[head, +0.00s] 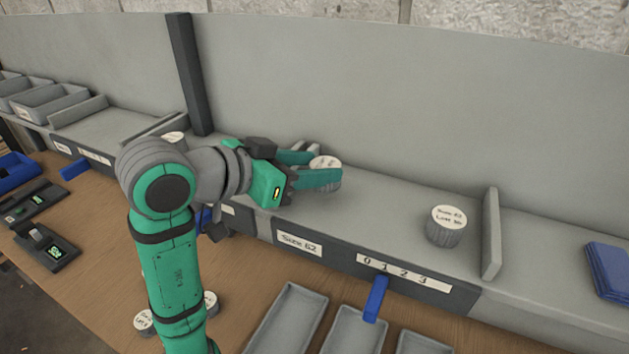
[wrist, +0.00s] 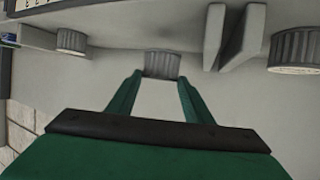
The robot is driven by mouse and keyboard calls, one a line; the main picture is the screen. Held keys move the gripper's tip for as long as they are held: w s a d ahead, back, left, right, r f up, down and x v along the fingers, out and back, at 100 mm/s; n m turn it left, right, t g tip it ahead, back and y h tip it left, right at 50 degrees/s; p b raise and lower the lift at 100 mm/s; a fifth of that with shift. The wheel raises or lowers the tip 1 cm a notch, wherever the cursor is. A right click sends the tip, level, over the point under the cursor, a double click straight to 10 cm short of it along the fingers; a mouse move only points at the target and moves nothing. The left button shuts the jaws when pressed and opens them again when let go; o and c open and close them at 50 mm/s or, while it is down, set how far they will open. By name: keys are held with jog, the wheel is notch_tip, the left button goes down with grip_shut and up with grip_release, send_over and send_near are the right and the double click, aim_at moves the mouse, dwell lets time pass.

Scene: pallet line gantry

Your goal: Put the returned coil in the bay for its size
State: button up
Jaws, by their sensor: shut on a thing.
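My gripper (head: 325,170) is shut on a grey ribbed coil (head: 327,160) with a white labelled top. The coil also shows between the fingertips in the wrist view (wrist: 162,64). It is over the left part of the shelf bay labelled "Size 62" (head: 300,243); I cannot tell whether it touches the shelf. The print on its top is too small to read. Another coil (head: 446,226), its top reading "Size 62", stands upright at the right of this bay. It also shows at the left in the wrist view (wrist: 71,40).
A divider (head: 491,233) closes the bay's right side. Two dividers (wrist: 230,38) stand near the held coil. Another coil (wrist: 294,50) stands beyond them. A number strip (head: 404,273) with a blue marker (head: 376,298) is on the front. Grey trays (head: 288,320) lie below. Clear shelf separates the bay's coils.

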jog(key=shift+d+f, duration=0.15)
jog(key=shift+f, duration=1.45)
jog(key=shift+f, duration=0.2)
jog(key=o, duration=1.3)
jog(key=shift+r, duration=0.1)
jog(key=shift+r, duration=0.15)
jog(key=v, duration=1.2)
jog(key=shift+w, duration=0.1)
